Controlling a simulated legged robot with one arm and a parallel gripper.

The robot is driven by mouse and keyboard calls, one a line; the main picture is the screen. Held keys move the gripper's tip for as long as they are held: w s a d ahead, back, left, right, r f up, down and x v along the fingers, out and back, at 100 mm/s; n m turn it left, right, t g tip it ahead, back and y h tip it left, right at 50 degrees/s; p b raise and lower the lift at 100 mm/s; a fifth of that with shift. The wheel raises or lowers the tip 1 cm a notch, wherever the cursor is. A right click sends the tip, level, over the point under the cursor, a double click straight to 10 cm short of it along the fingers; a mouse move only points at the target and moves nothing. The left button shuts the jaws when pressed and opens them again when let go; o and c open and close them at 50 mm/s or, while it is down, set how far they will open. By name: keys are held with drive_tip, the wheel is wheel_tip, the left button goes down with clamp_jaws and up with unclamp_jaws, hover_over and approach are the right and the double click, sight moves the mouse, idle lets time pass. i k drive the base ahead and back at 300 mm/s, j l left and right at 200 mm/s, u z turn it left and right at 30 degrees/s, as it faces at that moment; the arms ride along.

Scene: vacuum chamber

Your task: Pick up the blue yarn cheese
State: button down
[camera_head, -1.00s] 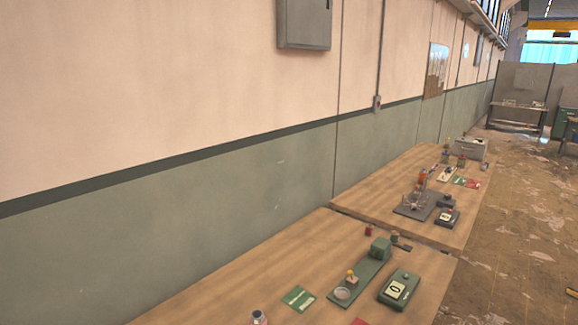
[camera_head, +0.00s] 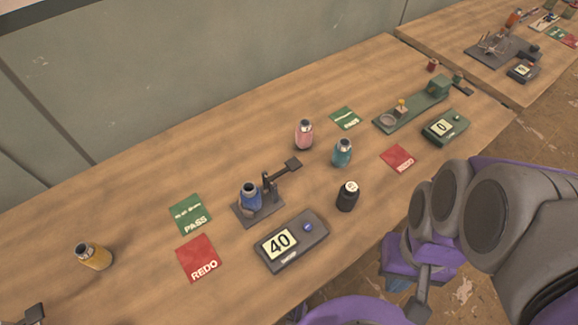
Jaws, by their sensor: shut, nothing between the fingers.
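A dark-blue yarn package (camera_head: 250,195) with a dark opening on top stands upright on a small dark stand (camera_head: 262,212) with an arm and lever, left of the table's middle. Which of the two is the blue yarn cheese I cannot tell for certain. My gripper (camera_head: 418,298) appears at the lower right, beyond the table's front edge. It is shut, empty and well apart from both packages. Parts of my purple and grey arm cover the lower right.
A scale (camera_head: 290,241) reading 40, a green PASS card (camera_head: 190,214) and a red REDO card (camera_head: 199,259) lie near the dark stand. A green device (camera_head: 412,103) stands farther right.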

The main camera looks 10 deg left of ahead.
sight(250, 196)
drive_tip(key=u, duration=1.4)
